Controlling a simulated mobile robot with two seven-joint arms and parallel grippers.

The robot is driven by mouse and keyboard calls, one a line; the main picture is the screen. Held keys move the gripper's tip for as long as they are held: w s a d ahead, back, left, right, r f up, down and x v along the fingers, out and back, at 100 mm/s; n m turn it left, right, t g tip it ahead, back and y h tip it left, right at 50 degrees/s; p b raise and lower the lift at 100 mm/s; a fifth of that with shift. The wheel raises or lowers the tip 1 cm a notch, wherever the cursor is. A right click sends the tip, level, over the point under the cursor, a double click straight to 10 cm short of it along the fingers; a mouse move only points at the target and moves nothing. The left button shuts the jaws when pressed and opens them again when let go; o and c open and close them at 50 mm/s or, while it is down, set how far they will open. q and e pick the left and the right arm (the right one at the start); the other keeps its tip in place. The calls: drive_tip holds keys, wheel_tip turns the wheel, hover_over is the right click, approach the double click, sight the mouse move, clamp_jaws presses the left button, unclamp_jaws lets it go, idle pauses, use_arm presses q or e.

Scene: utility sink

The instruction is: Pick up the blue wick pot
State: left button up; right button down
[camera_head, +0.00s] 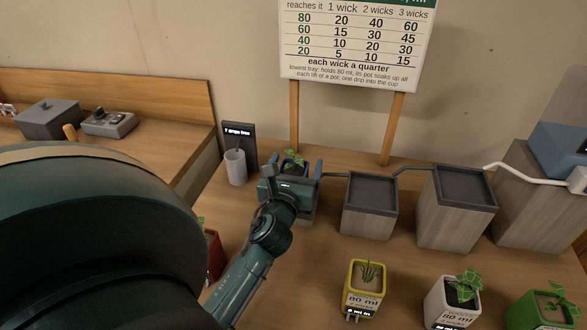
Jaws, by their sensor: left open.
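The blue wick pot (317,168) stands at the low left end of the row of tray stands, with a small green plant (293,159) in it. Only its upper rim and plant show; my gripper and wrist hide most of its front. My left gripper (290,182) reaches in from the lower left and is at the pot, in front of it. It is open; whether its fingers touch the pot cannot be made out. My right gripper is out of view.
Two tray stands (369,215) (457,222) rise to the right, joined by dark tubes. A yellow pot (363,302), a white pot (450,313) and a green pot (535,312) stand in front. A red pot (214,255) is partly behind my arm. A white cup (235,167) stands left.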

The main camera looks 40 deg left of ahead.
use_arm(q)
drive_tip(key=shift+c, duration=0.3)
drive_tip(key=shift+r, duration=0.1)
drive_tip(key=c, duration=1.2)
